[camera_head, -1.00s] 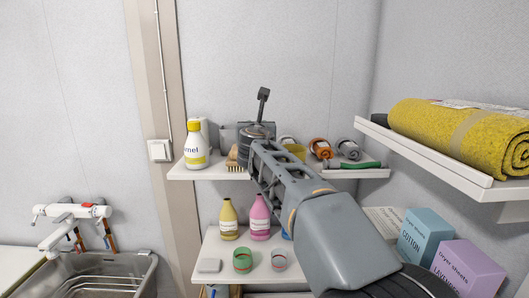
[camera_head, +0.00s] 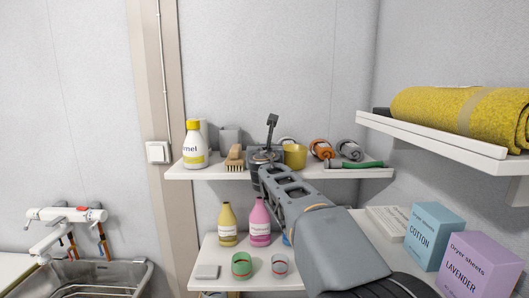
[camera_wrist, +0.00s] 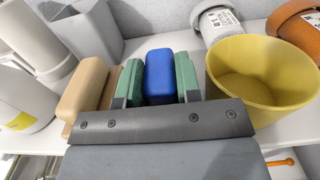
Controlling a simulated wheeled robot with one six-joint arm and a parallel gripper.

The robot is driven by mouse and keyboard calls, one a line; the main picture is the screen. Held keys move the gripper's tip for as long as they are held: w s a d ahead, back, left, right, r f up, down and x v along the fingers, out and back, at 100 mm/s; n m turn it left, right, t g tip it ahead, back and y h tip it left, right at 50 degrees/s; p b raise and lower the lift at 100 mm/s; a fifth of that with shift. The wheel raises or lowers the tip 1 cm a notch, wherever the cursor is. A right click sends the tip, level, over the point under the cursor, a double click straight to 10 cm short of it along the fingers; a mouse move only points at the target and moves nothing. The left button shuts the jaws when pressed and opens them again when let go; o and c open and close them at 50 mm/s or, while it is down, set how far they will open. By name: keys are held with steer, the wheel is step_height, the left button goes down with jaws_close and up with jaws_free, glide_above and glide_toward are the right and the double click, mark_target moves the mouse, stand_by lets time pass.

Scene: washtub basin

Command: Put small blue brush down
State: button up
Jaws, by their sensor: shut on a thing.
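The small blue brush (camera_wrist: 159,76) is between the green-padded fingers of my gripper (camera_wrist: 158,80) in the wrist view. The gripper is shut on it, at the upper wall shelf (camera_head: 215,173). A wooden brush (camera_head: 235,158) is close on the left of the fingers, and it also shows in the wrist view (camera_wrist: 86,90). A yellow cup (camera_head: 294,156) is close on the right and also shows in the wrist view (camera_wrist: 262,82). The brush's underside is hidden, so I cannot tell whether it touches the shelf. In the head view my arm hides the brush.
A white bottle with a yellow cap (camera_head: 194,148) stands at the shelf's left end. A grey container (camera_head: 230,138) is behind the wooden brush. A lower shelf (camera_head: 215,252) holds bottles and cups.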

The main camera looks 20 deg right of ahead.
steer(key=shift+f, duration=0.1)
steer(key=o, duration=1)
steer(key=shift+o, duration=0.2)
